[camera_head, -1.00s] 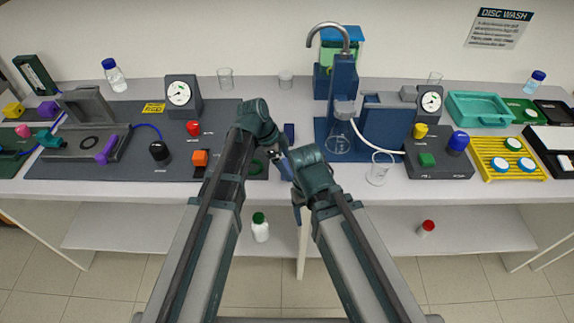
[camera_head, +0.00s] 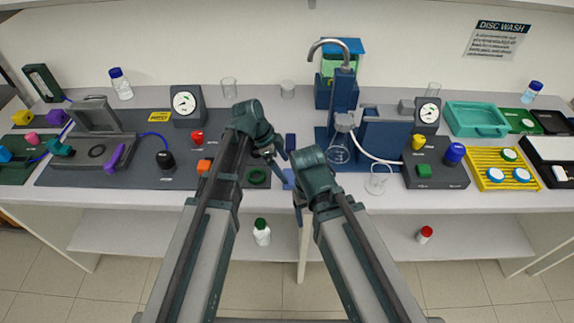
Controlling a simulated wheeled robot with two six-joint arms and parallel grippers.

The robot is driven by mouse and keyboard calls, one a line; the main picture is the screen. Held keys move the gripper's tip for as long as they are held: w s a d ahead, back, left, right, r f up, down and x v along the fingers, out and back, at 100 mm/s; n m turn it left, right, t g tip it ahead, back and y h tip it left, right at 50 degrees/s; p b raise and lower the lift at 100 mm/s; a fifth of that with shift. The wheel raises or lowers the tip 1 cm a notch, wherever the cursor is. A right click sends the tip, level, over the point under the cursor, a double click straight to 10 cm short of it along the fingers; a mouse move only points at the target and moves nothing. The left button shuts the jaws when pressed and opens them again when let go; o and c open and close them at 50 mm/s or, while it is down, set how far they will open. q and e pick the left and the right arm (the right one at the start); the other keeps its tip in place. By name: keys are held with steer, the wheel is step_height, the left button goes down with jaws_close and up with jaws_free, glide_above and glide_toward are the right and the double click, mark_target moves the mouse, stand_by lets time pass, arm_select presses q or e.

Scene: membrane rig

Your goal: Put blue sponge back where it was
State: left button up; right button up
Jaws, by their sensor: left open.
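A small light-blue block (camera_head: 288,179), which looks like the blue sponge, is at the bench's front edge between my two wrists. It is partly hidden by my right wrist. My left gripper (camera_head: 276,156) is open, just above and left of the block, and looks apart from it. My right gripper (camera_head: 298,198) points down beside the block. Its fingers are mostly hidden behind its wrist, so I cannot tell whether it touches the block.
The sink tap (camera_head: 343,75) and a glass beaker (camera_head: 377,178) stand to the right. A dark panel with a gauge (camera_head: 185,102) and knobs lies left. A white bottle (camera_head: 262,232) stands on the lower shelf.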

mark_target(290, 176)
arm_select(q)
steer(key=p+v, duration=0.5)
steer(key=v, duration=0.2)
steer(key=shift+r+p, duration=0.2)
steer(key=shift+p, duration=0.15)
steer(key=shift+f, duration=0.15)
steer(key=b+x, duration=1.1)
steer(key=x, duration=0.1)
steer(key=shift+a, duration=0.1)
